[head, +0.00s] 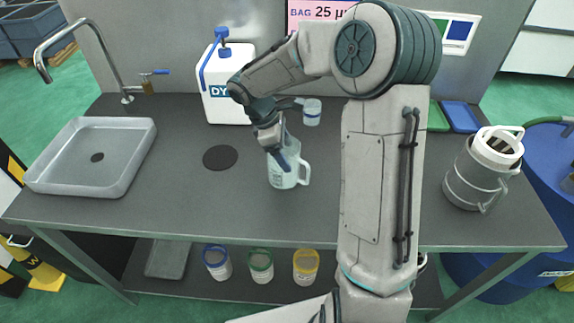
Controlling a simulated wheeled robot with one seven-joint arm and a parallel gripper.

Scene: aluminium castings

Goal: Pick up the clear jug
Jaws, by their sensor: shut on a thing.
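The clear jug (283,177) stands upright on the dark bench, near its middle, with its handle on the right. My gripper (283,160) reaches down from above and is shut on the clear jug at its upper part. My gripper hides part of the jug's rim. I cannot tell whether the jug's base touches the bench or is just above it.
A grey sink (92,184) with a tap is at the left. A white jerrycan (225,92) and a small clear container (312,112) stand behind the jug. A black disc (220,158) lies left of it. A metal canister (478,175) stands at the right. The bench front (230,215) is clear.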

